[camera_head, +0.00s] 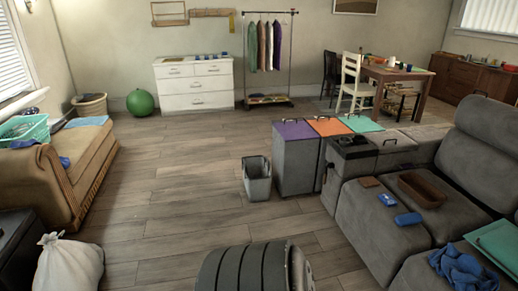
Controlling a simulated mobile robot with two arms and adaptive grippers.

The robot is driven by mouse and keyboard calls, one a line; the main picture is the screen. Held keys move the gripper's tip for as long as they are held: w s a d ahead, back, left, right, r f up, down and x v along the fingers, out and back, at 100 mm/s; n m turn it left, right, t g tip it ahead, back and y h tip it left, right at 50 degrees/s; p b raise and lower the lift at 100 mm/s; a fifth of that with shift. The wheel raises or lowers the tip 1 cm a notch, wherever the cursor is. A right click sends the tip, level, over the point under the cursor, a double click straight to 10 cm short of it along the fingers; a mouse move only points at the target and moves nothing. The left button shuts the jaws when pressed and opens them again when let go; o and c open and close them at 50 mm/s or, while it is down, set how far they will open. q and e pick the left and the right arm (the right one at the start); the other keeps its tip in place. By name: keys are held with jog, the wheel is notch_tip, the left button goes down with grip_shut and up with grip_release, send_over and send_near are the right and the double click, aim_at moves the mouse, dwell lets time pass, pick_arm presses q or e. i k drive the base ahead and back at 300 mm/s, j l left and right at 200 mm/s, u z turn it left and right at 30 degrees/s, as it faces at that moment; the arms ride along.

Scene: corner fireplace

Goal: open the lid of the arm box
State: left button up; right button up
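The grey sofa's near-left arm has a dark box-like top (351,150) with a black handle; I take this for the arm box. Its lid looks shut, though the dark top makes this hard to be sure of. Another grey panel (398,143) with a black handle lies just right of it. Neither of my grippers is in view.
Grey bins with purple (293,131), orange (325,126) and teal (360,123) lids stand beside the arm. An open grey bin (257,181) is left of them. A brown tray (422,188) lies on the sofa (375,225). The wooden floor (180,190) is mostly clear.

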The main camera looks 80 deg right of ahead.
aim_at(388, 138)
jog(key=z, duration=3.85)
